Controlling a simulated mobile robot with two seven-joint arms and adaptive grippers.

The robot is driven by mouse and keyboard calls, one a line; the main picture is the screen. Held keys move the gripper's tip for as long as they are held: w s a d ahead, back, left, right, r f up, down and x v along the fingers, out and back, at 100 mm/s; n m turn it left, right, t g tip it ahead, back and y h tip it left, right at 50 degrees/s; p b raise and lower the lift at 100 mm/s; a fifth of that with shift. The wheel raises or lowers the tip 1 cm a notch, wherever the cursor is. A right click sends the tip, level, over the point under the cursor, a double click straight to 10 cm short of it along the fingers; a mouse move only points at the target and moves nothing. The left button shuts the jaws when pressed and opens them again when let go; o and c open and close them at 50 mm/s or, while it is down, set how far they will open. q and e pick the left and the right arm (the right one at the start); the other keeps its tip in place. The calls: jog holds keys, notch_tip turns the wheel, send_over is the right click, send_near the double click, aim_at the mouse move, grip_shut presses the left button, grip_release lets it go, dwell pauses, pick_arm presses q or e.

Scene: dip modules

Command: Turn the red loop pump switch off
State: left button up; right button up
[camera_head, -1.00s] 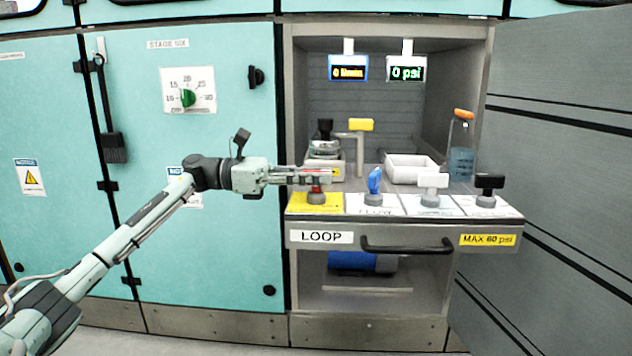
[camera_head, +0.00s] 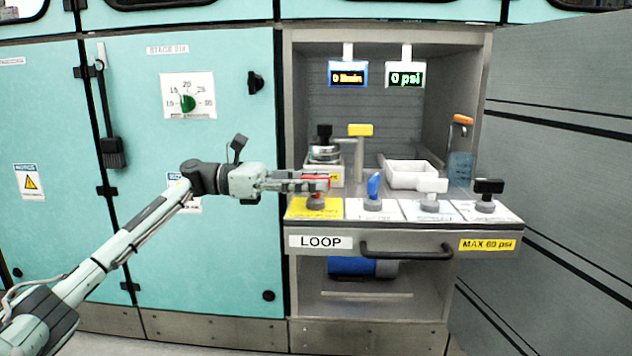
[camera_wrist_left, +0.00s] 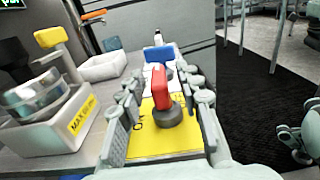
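The red loop pump switch (camera_head: 316,183) stands on the yellow plate at the left end of the sloped control panel, above the LOOP label (camera_head: 321,241). In the left wrist view the red handle (camera_wrist_left: 160,88) sits upright on a dark round base. My left gripper (camera_head: 318,184) reaches in from the left at the switch. In the left wrist view its fingers (camera_wrist_left: 166,108) stand apart on either side of the red handle, with gaps visible. The fingers partly hide the switch in the head view.
Blue (camera_head: 374,187), white (camera_head: 431,190) and black (camera_head: 488,190) switches stand to the right on the same panel. Displays (camera_head: 348,74) read 0. A drawer handle (camera_head: 405,251) juts out below.

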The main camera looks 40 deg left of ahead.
pick_arm(q)
jog(key=v, duration=1.1)
jog(key=shift+a, duration=0.2)
jog(key=shift+s, duration=0.1)
